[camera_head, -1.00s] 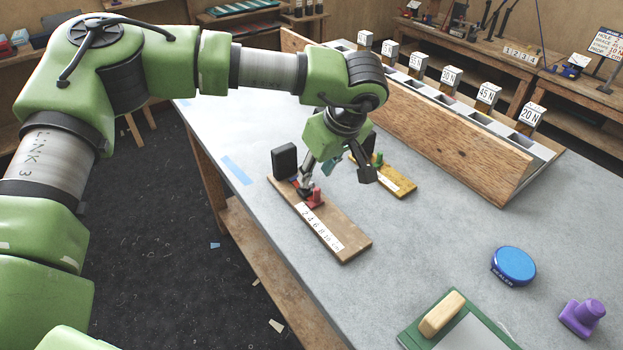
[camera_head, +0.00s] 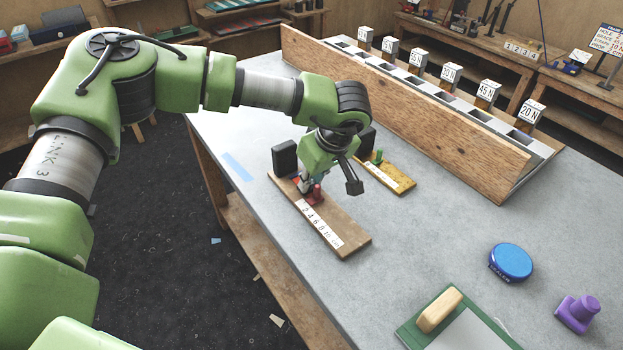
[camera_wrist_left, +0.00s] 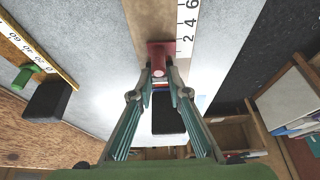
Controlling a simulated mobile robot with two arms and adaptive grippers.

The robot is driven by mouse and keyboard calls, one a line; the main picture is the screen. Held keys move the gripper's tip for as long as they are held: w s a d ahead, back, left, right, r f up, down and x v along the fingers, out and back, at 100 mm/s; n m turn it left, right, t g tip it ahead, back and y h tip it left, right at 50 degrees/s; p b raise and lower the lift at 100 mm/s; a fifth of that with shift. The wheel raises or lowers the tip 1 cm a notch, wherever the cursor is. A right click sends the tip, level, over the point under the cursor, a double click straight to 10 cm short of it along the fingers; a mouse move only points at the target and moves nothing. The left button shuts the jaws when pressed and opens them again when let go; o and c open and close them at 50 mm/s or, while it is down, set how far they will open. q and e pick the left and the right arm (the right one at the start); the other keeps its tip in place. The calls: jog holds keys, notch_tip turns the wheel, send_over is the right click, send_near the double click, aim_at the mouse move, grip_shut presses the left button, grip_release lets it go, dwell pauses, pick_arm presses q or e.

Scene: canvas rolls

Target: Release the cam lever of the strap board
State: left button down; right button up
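The strap board (camera_head: 345,243) is a brown board with a white centimetre scale, lying on the grey table. A black block (camera_head: 285,158) stands at its far end. The red cam lever (camera_head: 316,193) sits on the board near that block; it also shows in the left wrist view (camera_wrist_left: 157,50). My left gripper (camera_head: 305,190) is down at the red lever, pointing downwards. In the left wrist view its two fingertips (camera_wrist_left: 160,75) lie on either side of the lever's red post, with little or no gap. I cannot tell whether they press on it. My right gripper is not in view.
A yellow board (camera_head: 392,180) with a green post (camera_head: 377,156) lies close behind my left gripper. A long wooden panel (camera_head: 430,115) fronts a row of labelled weights. A blue tin (camera_head: 511,262), a purple object (camera_head: 577,313) and a green board (camera_head: 410,325) are nearer. The table's middle is clear.

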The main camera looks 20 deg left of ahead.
pick_arm(q)
jog(key=shift+w+a+r, duration=0.1)
jog(key=shift+w+a+r+g+h+p, duration=0.15)
jog(key=shift+a+r+g+h+p, duration=0.1)
jog(key=shift+g+h+p, duration=0.55)
jog(key=shift+w+a+r+g+h, duration=0.1)
jog(key=shift+a+g+h, duration=0.1)
jog(key=shift+h, duration=0.2)
jog(key=shift+w+a+r+g+h, duration=0.1)
jog(key=shift+g+h, duration=0.1)
jog(key=shift+h, duration=0.2)
jog(key=shift+w+a+g+h, duration=0.15)
jog(key=shift+g+h, duration=0.25)
jog(key=shift+h, duration=0.1)
jog(key=shift+w+a+g+h, duration=0.15)
jog(key=shift+g+h, duration=0.25)
jog(key=shift+h, duration=0.1)
jog(key=shift+w+a+g+h+b, duration=0.3)
jog(key=shift+g+h+b, duration=0.4)
jog(key=shift+h+b, duration=0.2)
jog(key=shift+w+a+g+h+b, duration=0.3)
jog(key=shift+g+h+b, duration=0.5)
jog(key=shift+b, duration=1)
jog(key=shift+a+r, duration=0.1)
